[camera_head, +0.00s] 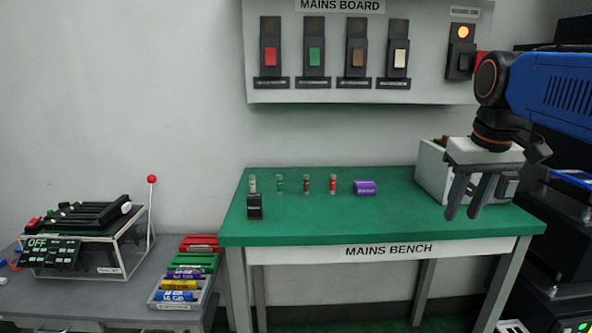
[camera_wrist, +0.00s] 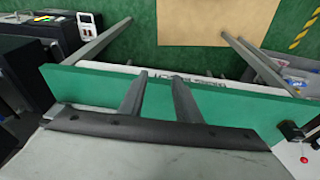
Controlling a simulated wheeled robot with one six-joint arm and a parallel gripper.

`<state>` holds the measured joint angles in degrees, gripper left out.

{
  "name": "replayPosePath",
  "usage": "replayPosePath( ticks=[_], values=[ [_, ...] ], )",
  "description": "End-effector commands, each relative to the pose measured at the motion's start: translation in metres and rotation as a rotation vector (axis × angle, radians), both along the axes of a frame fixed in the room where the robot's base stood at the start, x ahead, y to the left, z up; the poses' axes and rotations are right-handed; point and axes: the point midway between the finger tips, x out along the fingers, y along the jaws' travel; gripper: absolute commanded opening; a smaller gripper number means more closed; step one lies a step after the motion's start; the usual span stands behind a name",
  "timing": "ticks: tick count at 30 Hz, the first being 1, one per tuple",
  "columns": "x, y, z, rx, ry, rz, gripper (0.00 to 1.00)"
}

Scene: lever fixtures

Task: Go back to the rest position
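My gripper (camera_head: 463,214) hangs at the right of the head view, fingers pointing down, in front of the right end of the green-topped mains bench (camera_head: 310,222). Its two fingers are apart with nothing between them. The wrist view also shows the two spread fingers (camera_wrist: 158,78) against the green bench edge (camera_wrist: 90,85). My blue arm reaches in from the right edge of the head view. The gripper hides part of a pale open box (camera_head: 430,172) on the bench.
Several small vials (camera_head: 306,184), a purple cylinder (camera_head: 365,187) and a small black block (camera_head: 255,206) are on the bench's left and middle. The mains board (camera_head: 335,50) with several switches is on the wall above. A grey side table (camera_head: 100,300) with colored holders stands left.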

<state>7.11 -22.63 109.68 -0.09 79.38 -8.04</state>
Motion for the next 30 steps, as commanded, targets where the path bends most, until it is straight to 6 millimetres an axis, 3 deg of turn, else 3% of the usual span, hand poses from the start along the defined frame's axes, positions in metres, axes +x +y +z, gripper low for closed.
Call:
replayPosePath(
  ticks=[1, 12, 18, 23, 30],
  values=[
    [-0.015, 0.006, -0.015, 0.001, -0.013, 0.003, 0.31],
    [-0.099, 0.036, -0.136, 0.017, -0.121, -0.002, 0.31],
    [-0.131, 0.043, -0.189, 0.029, -0.163, -0.004, 0.31],
    [-0.141, 0.046, -0.208, 0.034, -0.179, -0.006, 0.31],
    [-0.142, 0.046, -0.21, 0.034, -0.18, -0.007, 0.31]
  ],
)
